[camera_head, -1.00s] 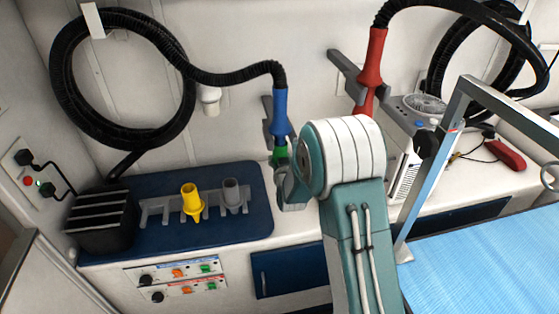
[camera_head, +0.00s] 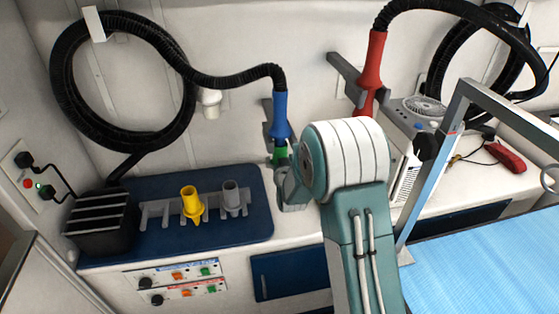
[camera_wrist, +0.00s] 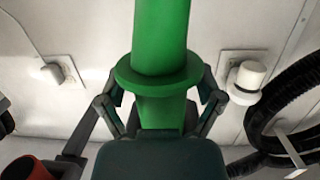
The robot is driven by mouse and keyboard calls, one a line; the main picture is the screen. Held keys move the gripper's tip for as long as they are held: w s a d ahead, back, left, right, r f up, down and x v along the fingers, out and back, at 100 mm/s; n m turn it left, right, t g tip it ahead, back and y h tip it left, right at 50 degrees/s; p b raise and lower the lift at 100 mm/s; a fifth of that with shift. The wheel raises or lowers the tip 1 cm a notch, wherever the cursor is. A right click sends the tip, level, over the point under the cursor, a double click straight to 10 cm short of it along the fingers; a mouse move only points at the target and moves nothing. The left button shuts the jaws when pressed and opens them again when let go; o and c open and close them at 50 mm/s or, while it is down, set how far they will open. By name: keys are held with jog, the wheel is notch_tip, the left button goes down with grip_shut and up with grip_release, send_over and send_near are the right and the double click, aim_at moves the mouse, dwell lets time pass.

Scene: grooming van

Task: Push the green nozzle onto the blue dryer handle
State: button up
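The blue dryer handle (camera_head: 280,115) hangs nose down from its black hose, against a dark wall holder. The green nozzle (camera_head: 279,154) shows just below the handle's lower end, partly hidden by my arm. In the wrist view the green nozzle (camera_wrist: 160,60) stands upright with a wide flange, its top out of frame. My gripper (camera_wrist: 160,112) is shut on the nozzle just under the flange, with a finger on each side. The blue handle is not visible in the wrist view. Whether nozzle and handle are joined cannot be told.
A yellow nozzle (camera_head: 192,204) and a grey nozzle (camera_head: 233,197) stand in a rack on the dark blue mat (camera_head: 160,240). A red dryer handle (camera_head: 371,70) hangs to the right. A metal frame (camera_head: 440,150) and blue table (camera_head: 480,265) stand at the right.

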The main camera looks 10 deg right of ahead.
jog(key=shift+s, duration=0.1)
dwell(0.3)
jog(key=s+r+g, duration=0.3)
jog(key=s+r, duration=0.2)
jog(key=s, duration=0.9)
jog(key=s+r+g, duration=0.4)
jog(key=s+r, duration=0.1)
jog(key=s, duration=0.8)
jog(key=s+r+g, duration=0.3)
jog(key=s+r, duration=0.2)
jog(key=s, duration=0.9)
jog(key=shift+s+n+g+y, duration=0.3)
jog(key=shift+y, duration=0.1)
jog(key=shift+r, duration=0.1)
